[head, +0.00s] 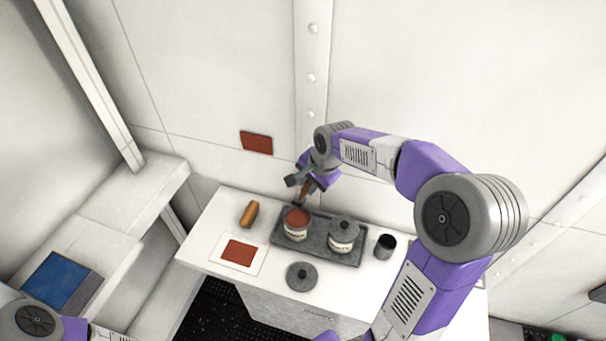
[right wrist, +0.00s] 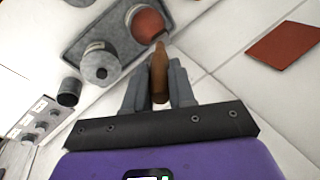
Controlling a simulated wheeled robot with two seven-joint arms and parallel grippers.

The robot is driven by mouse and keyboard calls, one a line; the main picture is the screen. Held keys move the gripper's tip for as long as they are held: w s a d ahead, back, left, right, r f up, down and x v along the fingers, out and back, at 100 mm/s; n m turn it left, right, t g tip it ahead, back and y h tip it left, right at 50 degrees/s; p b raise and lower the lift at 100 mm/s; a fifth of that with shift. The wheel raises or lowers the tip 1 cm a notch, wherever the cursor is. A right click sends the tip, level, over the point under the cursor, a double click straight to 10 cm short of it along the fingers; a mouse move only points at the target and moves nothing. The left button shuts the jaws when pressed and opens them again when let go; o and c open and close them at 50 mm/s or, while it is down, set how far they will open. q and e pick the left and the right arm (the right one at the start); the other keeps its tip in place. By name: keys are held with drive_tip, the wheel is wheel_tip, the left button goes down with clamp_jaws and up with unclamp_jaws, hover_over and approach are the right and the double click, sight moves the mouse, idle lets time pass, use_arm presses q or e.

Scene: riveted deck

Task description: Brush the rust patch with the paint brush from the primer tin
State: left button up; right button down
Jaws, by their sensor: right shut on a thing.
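My right gripper (head: 302,183) is shut on the brown handle of the paint brush (head: 307,189). In the right wrist view the brush (right wrist: 159,72) stands between the fingers (right wrist: 158,92), its far end overlapping the open primer tin (right wrist: 147,24). Whether the bristles touch the paint is hidden. The tin (head: 297,230) holds red-brown paint and stands in a dark tray (head: 320,252). A red-brown rust patch (head: 256,143) is on the wall above the table, left of the gripper; the right wrist view shows it too (right wrist: 285,46). My left gripper is out of view.
A lidded tin (head: 342,238) shares the tray. A loose dark lid (head: 301,277) lies in front, a dark cup (head: 385,247) to the right. Left are an orange-brown block (head: 249,214) and a white card with a red-brown square (head: 239,252). The wall rises behind the table.

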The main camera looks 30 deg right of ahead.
drive_tip(key=shift+s+f, duration=0.25)
drive_tip(key=shift+f, duration=0.15)
drive_tip(key=shift+f+b, duration=0.4)
drive_tip(key=shift+b, duration=0.2)
drive_tip(key=shift+w+f+b, duration=0.2)
drive_tip(key=shift+f+b, duration=1.3)
drive_tip(key=shift+f, duration=0.5)
drive_tip(key=shift+f+b, duration=0.45)
drive_tip(key=shift+f, duration=0.1)
drive_tip(key=shift+r+p, duration=2.85)
drive_tip(key=shift+r, duration=0.75)
drive_tip(key=shift+f, duration=0.1)
